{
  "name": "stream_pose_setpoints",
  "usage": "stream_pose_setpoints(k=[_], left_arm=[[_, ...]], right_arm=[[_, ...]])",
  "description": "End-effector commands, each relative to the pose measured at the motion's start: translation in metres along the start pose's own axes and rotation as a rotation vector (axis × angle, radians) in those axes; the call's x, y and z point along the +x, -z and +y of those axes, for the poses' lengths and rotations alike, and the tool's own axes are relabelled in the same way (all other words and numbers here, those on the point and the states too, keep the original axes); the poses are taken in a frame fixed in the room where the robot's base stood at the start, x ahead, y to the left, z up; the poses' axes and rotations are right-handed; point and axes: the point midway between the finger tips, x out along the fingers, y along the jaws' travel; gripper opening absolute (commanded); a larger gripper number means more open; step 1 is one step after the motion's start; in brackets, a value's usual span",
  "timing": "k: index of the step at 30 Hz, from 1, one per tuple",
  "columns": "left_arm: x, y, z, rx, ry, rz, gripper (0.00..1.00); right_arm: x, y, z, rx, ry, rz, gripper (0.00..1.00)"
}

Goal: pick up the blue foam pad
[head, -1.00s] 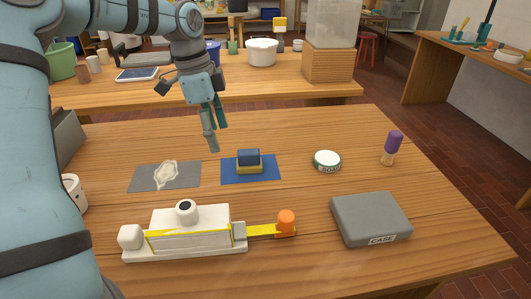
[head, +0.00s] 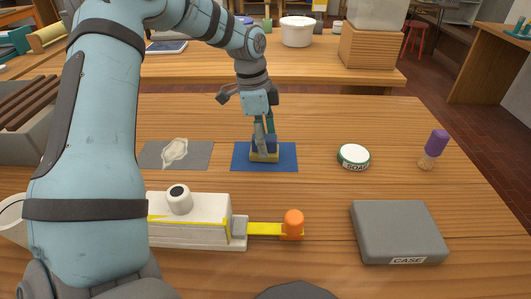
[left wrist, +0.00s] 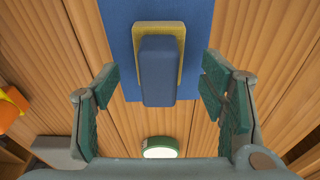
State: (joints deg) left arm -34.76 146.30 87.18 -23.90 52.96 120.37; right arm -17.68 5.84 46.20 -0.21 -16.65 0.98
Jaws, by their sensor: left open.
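The blue foam pad (head: 264,142) is a dark blue block lying on a yellow piece (head: 264,157). Both lie on a flat blue mat (head: 287,164) on the wooden table. My left gripper (head: 265,136) points down over the pad in the head view and hides part of it. In the left wrist view the pad (left wrist: 157,70) lies between the two open green fingers of the left gripper (left wrist: 158,88), with a gap on each side. Its yellow piece (left wrist: 180,40) shows around its edge. My right gripper is not in view.
A grey mat with a pale shape (head: 195,155) lies left of the blue mat. A white block tool (head: 208,215) with an orange knob (head: 292,223) is in front. A round tin (head: 354,156), purple-handled brush (head: 436,148) and grey case (head: 398,232) stand to the right.

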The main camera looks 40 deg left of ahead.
Motion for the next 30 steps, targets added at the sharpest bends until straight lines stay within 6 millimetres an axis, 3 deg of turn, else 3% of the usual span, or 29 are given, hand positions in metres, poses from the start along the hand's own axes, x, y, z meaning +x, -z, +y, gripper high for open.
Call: stream_pose_setpoints(k=[1,3,10,20,28,30], left_arm=[[0.014,-0.001,0.0,0.0,-0.001,-0.001,0.65],[0.023,-0.001,0.0,-0.001,-0.001,-0.001,0.65],[0.024,-0.001,0.0,-0.002,0.001,0.001,0.65],[0.023,-0.002,0.0,-0.003,0.001,0.001,0.14],[0.017,-0.001,0.0,-0.003,0.001,0.001,0.14],[0.005,0.001,0.0,-0.004,0.001,0.001,0.14]], right_arm=[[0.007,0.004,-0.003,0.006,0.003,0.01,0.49],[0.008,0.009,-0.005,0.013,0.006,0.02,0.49],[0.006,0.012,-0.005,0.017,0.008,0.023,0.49],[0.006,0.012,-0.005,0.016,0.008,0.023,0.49],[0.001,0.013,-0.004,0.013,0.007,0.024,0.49],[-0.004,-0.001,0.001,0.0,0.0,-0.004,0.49]])
